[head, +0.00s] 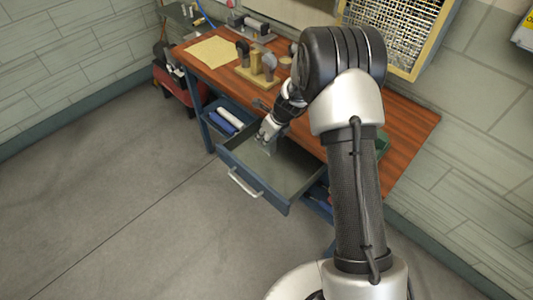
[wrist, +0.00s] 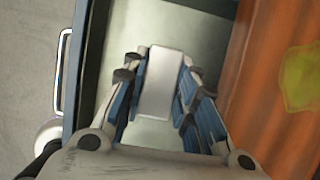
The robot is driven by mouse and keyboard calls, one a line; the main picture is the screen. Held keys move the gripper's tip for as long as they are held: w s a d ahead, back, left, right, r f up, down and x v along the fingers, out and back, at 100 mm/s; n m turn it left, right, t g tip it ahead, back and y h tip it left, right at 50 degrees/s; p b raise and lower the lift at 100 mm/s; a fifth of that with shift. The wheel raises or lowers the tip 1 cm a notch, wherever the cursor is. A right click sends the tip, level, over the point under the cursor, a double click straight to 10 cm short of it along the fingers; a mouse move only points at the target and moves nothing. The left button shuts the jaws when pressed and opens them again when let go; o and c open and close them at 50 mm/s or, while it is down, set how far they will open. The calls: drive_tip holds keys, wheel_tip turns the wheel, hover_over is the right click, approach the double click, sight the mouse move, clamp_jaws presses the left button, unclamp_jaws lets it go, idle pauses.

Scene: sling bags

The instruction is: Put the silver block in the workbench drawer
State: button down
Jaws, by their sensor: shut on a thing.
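The workbench drawer (head: 290,172) is pulled open below the wooden bench top (head: 408,128). Its grey floor looks bare. My gripper (head: 265,133) is over the left part of the drawer, pointing down. In the wrist view, my gripper (wrist: 160,90) is shut on the silver block (wrist: 163,80), a pale, flat-faced block between the blue-padded fingers. The drawer (wrist: 205,40) shows behind the block in that view. I cannot tell whether the block touches the drawer floor. The block is hard to make out in the head view.
The drawer's handle (head: 243,183) faces the open floor. A yellow cloth (head: 212,52) and a tool stand (head: 257,75) are on the bench top. A shelf with blue and white rolls (head: 228,118) is left of the drawer. The bench edge (wrist: 240,60) is close right of my gripper.

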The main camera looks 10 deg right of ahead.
sight(267, 149)
wheel_tip(267, 149, down, 7)
drive_tip(key=b, duration=0.3)
drive_tip(key=shift+r, duration=0.1)
drive_tip(key=c, duration=1.7)
unclamp_jaws()
drive_tip(key=shift+f, duration=0.25)
drive_tip(key=o, duration=0.4)
drive_tip(key=shift+r, duration=0.1)
